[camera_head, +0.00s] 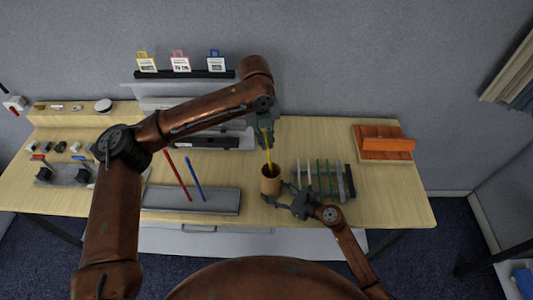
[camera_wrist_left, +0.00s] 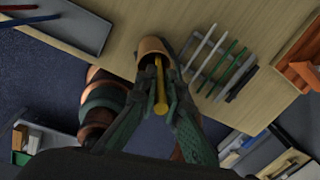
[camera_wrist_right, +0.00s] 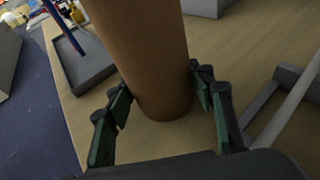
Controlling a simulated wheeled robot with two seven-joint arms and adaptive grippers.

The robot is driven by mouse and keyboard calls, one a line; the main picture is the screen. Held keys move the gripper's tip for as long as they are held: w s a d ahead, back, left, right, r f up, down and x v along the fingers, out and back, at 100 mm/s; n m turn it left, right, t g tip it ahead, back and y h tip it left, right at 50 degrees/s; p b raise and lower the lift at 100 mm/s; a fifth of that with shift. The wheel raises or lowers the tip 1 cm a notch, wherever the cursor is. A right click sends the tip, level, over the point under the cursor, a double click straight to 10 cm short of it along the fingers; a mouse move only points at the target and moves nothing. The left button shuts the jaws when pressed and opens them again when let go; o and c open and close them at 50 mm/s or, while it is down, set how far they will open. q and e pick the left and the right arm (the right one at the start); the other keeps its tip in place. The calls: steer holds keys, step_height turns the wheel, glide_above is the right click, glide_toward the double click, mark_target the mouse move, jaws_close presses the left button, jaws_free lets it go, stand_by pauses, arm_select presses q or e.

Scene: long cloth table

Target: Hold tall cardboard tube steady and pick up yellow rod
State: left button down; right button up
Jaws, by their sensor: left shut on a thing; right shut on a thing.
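The cardboard tube (camera_head: 270,182) stands upright on the table, and it fills the middle of the right wrist view (camera_wrist_right: 150,60). My right gripper (camera_head: 281,193) is shut around the tube low down, with one finger on each side. The yellow rod (camera_head: 268,152) rises out of the tube's open top. My left gripper (camera_head: 266,132) is above the tube and shut on the rod's upper part. In the left wrist view the rod (camera_wrist_left: 160,88) lies between the fingers, and its lower end goes into the tube's mouth (camera_wrist_left: 152,47). The rod's lower end is hidden.
A rack with green and white rods (camera_head: 325,180) stands right of the tube, close to my right gripper. A grey tray (camera_head: 215,205) with a red rod (camera_head: 178,176) and a blue rod (camera_head: 194,179) lies left. An orange wooden holder (camera_head: 384,144) is at the right. The front right tabletop is clear.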

arm_select(q)
step_height(320, 180, up, 9)
steer(key=shift+f, duration=0.1)
arm_select(e)
steer(key=o, duration=0.9)
steer(key=shift+o, duration=0.2)
steer(key=shift+d, duration=0.1)
steer(key=v, duration=1.2)
